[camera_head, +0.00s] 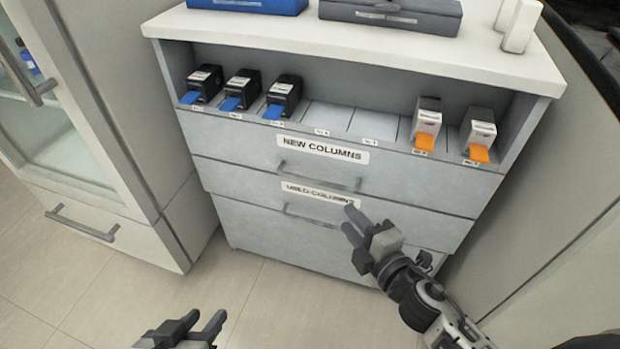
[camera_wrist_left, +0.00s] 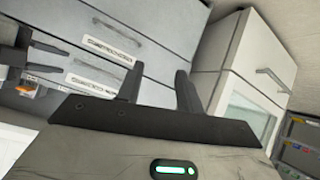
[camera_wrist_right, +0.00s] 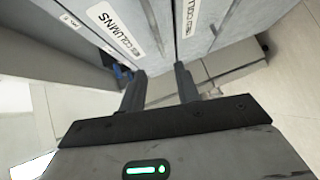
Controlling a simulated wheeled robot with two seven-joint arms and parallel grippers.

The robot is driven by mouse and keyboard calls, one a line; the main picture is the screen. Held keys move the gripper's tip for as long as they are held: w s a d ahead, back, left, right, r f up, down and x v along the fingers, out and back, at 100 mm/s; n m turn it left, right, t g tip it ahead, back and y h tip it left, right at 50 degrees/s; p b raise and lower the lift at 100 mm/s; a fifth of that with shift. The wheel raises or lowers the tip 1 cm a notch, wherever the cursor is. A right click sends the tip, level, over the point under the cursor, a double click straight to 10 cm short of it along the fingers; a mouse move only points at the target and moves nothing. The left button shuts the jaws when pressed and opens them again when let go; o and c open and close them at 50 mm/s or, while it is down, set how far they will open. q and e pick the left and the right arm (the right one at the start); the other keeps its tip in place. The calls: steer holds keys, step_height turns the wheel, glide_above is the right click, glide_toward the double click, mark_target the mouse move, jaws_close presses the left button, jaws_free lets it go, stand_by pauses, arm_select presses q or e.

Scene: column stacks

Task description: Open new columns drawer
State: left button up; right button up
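The new columns drawer (camera_head: 235,163) is a grey front with a white "NEW COLUMNS" label and a bar handle (camera_head: 320,176). It looks shut. The used columns drawer (camera_head: 245,188) is directly below, also shut, with its own handle (camera_head: 312,216). My left gripper (camera_head: 206,322) is open and empty, low in front of the cabinet, away from both drawers.
An open shelf above the drawers holds black boxes with blue tabs (camera_head: 240,90) and white boxes with orange tabs (camera_head: 426,125). Blue and grey cases (camera_head: 390,14) stand on the white top. A glass-door cabinet (camera_head: 100,130) stands left. The floor in front is clear.

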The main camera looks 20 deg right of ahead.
mark_target(317, 183)
steer(key=b+x, duration=0.1)
steer(key=x, duration=1.4)
jaws_close()
